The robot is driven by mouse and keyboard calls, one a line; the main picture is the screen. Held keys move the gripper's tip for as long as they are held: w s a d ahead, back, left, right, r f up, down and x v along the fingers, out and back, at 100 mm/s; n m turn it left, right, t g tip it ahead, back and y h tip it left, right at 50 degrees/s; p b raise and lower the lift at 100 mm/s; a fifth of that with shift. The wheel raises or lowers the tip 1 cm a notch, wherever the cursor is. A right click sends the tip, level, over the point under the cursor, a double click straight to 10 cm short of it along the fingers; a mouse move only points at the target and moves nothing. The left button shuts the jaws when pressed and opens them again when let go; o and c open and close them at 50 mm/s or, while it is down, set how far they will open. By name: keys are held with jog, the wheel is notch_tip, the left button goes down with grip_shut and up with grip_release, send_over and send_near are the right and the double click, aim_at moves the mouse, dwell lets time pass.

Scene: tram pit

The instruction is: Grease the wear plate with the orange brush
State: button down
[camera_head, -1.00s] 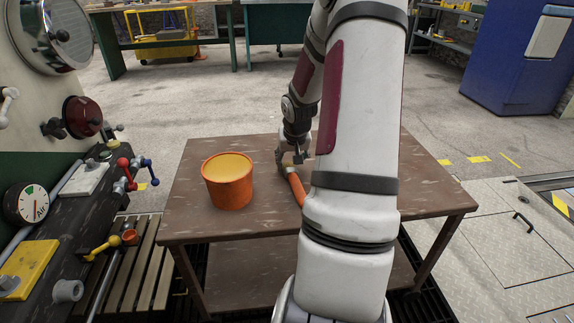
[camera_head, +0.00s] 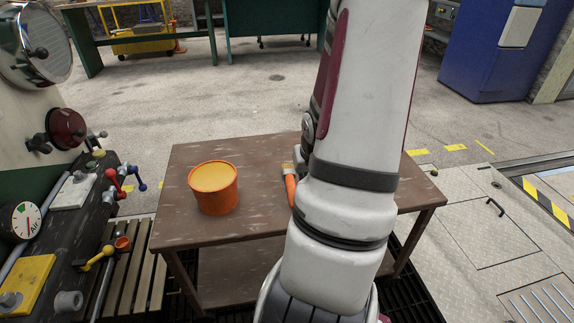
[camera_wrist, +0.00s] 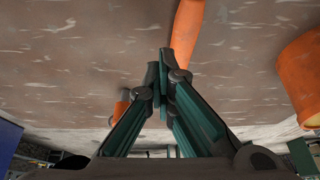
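The orange brush (camera_head: 290,188) lies on the brown table, its pale bristles (camera_head: 287,168) toward the far side. My arm partly covers it. Its orange handle also shows in the wrist view (camera_wrist: 187,30), just beyond my fingertips. My gripper (camera_wrist: 160,75) has its fingers drawn together, with nothing clearly between them; it is hidden behind my arm in the head view. An orange bucket (camera_head: 214,198) with yellowish contents stands to the left of the brush; its side shows at the right of the wrist view (camera_wrist: 300,85). I cannot identify the wear plate.
The table (camera_head: 190,233) has bare room around the bucket. A small orange thing (camera_wrist: 122,105) is left of my fingers in the wrist view, unclear. A control panel with levers (camera_head: 75,215) stands at left. A blue cabinet (camera_head: 485,55) is at the back right.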

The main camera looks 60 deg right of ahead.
jog(key=shift+s+a, duration=0.25)
jog(key=shift+s, duration=0.4)
jog(key=shift+c, duration=2.4)
grip_release()
jog(key=shift+r, duration=0.2)
jog(key=w+a+v, duration=0.1)
jog(key=v, duration=1)
jog(key=shift+a+r, duration=0.15)
jog(key=shift+r, duration=0.05)
